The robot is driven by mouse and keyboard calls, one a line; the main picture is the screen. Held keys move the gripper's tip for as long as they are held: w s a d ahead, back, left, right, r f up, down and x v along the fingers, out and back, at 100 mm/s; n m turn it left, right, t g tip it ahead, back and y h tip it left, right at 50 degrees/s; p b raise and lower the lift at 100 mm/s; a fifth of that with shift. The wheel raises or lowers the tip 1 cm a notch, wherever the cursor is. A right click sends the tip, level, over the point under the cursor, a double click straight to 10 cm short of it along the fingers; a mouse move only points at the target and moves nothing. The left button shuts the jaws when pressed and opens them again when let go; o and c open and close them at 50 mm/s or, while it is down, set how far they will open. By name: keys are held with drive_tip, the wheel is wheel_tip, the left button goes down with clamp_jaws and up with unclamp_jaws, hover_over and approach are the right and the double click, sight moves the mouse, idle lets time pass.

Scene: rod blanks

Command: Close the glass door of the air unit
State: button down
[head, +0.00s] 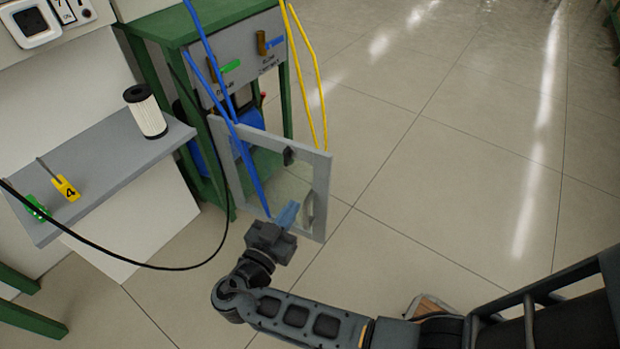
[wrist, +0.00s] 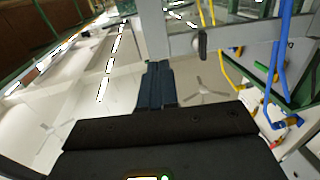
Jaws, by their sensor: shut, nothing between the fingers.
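The air unit (head: 222,52) is a green-framed cabinet with a grey panel and levers at the top of the head view. Its glass door (head: 320,193) has a grey frame with a clear pane and stands swung out from the cabinet.
Blue hoses (head: 213,62) and yellow hoses (head: 316,75) hang in front of the unit. A grey shelf (head: 112,158) at left holds a white filter cartridge (head: 147,112) and tags. A black cable (head: 150,266) loops left of my arm. The floor at right is clear.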

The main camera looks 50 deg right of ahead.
sight(318, 168)
drive_tip(key=d, duration=0.3)
drive_tip(key=w+d, duration=0.1)
drive_tip(key=d, duration=0.3)
drive_tip(key=w+d, duration=0.1)
drive_tip(key=d, duration=0.3)
drive_tip(key=shift+w+d+b, duration=0.1)
drive_tip(key=shift+d+b, duration=0.1)
drive_tip(key=shift+b, duration=0.15)
